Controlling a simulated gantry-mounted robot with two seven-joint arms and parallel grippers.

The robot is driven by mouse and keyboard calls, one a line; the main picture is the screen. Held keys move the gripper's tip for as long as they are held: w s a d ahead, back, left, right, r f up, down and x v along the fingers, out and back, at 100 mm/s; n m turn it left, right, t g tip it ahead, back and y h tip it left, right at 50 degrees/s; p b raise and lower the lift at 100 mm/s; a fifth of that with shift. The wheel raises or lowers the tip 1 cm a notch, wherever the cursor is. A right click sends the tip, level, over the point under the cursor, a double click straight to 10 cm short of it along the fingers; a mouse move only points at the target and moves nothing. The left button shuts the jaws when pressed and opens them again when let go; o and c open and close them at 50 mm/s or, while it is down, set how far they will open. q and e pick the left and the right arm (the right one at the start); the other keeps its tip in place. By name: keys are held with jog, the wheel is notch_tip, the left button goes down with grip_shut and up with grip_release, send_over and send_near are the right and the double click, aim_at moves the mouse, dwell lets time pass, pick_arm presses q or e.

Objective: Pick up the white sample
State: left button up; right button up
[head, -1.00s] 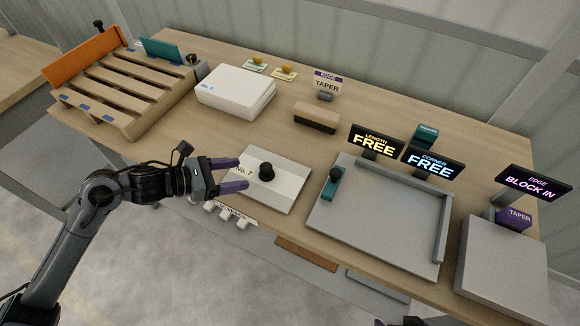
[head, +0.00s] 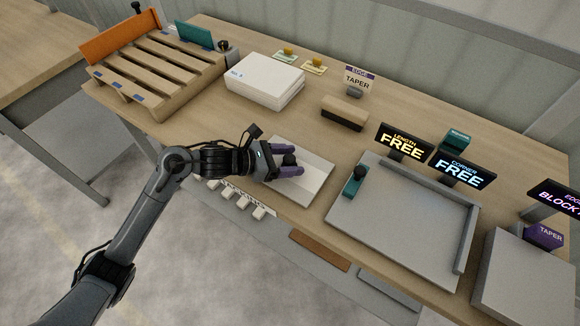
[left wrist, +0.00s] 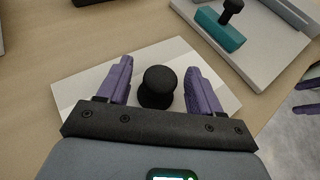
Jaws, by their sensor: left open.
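The white sample is a flat pale plate (head: 312,182) with a black knob (head: 290,160), lying near the table's front edge. In the left wrist view the plate (left wrist: 85,88) lies beneath the fingers and the knob (left wrist: 157,86) stands between them. My left gripper (head: 292,172) is open, with its purple fingers on either side of the knob and a gap to each. I cannot tell how high the fingertips are above the plate. Two purple fingers of my right gripper (left wrist: 307,95) show apart at the right edge of the left wrist view.
Right of the plate is a grey fixture tray (head: 390,226) with a teal knobbed block (head: 355,182) and lit signs behind it. A white box (head: 262,84), a brown-and-black block (head: 344,113) and a wooden pallet (head: 160,62) stand farther back. A grey block (head: 520,275) stands at right.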

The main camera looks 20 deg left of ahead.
pick_arm(q)
jog(key=shift+w+d, duration=0.15)
jog(key=shift+f, duration=0.1)
jog(key=shift+c, duration=0.3)
grip_shut()
